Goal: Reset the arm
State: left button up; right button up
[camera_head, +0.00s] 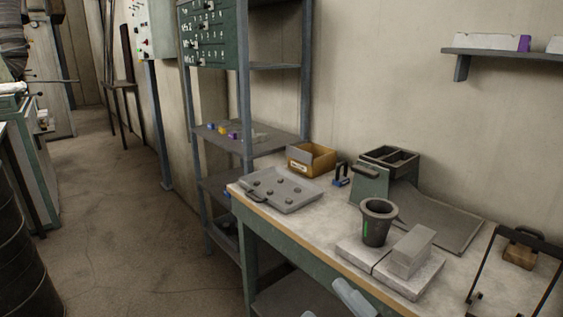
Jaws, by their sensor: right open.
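My right gripper (330,299) shows only in part at the bottom edge, as pale grey rounded pieces in front of the workbench (300,237). It is open, with nothing seen between its fingers. Most of it and its arm are below the picture. My left gripper is not in view. A dark flared cup (378,222) with a green mark stands upright on a pale split slab (423,283), well apart from the right gripper. A grey block (412,250) lies on the slab beside the cup.
On the bench are a tray with knobs (282,190), a cardboard box (311,160), a grey plate (440,222) and a black frame (530,236) near a wooden block (519,255). A shelf rack (243,110) stands behind. The floor (130,220) at left is open.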

jog(key=s+d+f+m+g+h, duration=0.1)
jog(key=s+d+f+m+h, duration=0.1)
jog(key=d+f+m+h, duration=0.45)
jog(key=s+d+f+m+h, duration=0.1)
jog(key=f+m+h, duration=0.2)
jog(key=f+m, duration=0.45)
jog(key=s+d+f+m+g+h, duration=0.3)
jog(key=s+d+f+m+g, duration=0.2)
jog(key=s+f, duration=0.5)
notch_tip(320, 180, down, 3)
jog(key=shift+s+r, duration=0.15)
jog(key=shift+s, duration=0.1)
